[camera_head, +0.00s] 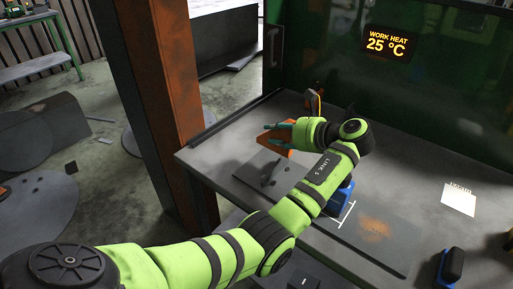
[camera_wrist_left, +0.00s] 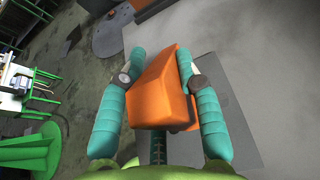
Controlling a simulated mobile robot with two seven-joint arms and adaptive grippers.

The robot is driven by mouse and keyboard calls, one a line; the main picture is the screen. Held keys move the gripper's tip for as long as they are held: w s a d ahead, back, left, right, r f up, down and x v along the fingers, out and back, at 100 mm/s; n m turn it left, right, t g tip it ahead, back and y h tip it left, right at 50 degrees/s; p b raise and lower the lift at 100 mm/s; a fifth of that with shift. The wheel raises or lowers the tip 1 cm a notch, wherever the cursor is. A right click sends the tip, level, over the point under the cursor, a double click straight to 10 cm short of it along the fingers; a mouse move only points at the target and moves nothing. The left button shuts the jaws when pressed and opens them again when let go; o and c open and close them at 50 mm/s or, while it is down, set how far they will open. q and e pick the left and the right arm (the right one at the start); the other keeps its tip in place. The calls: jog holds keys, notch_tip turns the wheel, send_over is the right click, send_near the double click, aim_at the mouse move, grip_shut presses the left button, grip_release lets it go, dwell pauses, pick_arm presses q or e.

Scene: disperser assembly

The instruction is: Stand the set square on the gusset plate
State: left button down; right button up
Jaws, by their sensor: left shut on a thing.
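My left gripper (camera_head: 277,138) reaches over the worktable from the left, and its teal fingers are shut on an orange block-like piece, which I take to be the set square (camera_head: 273,149). In the left wrist view the set square (camera_wrist_left: 160,93) sits between the two fingers of the gripper (camera_wrist_left: 160,70), with its slanted top edge pointing away. A flat dark grey plate (camera_head: 250,172), apparently the gusset plate, lies on the table below the gripper. Dark spots mark it, and my arm hides part of it. I cannot tell whether the set square touches it. My right gripper is not in view.
A blue object (camera_head: 341,200) stands partly behind my forearm. A white sheet (camera_head: 459,199) and a black-and-blue item (camera_head: 451,265) are on the right. A black-and-orange tool (camera_head: 314,99) stands at the back. A rusty post (camera_head: 167,100) rises beside the table's left edge.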

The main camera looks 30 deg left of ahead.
pick_arm(q)
jog(key=shift+s+a+f, duration=0.2)
jog(key=shift+a+f, duration=0.7)
jog(key=shift+f, duration=0.25)
jog(key=shift+s+a+f, duration=0.25)
jog(key=shift+a+f, duration=0.6)
jog(key=shift+f, duration=0.3)
jog(key=shift+s+a+f, duration=0.2)
jog(key=shift+a+f, duration=0.7)
jog(key=shift+f, duration=0.25)
jog(key=shift+f, duration=0.1)
jog(key=c, duration=0.9)
grip_release()
jog(key=shift+s+f, duration=0.1)
jog(key=shift+o, duration=0.2)
jog(key=shift+d, duration=0.15)
jog(key=v, duration=0.7)
jog(key=shift+d+r, duration=0.15)
jog(key=shift+r, duration=0.1)
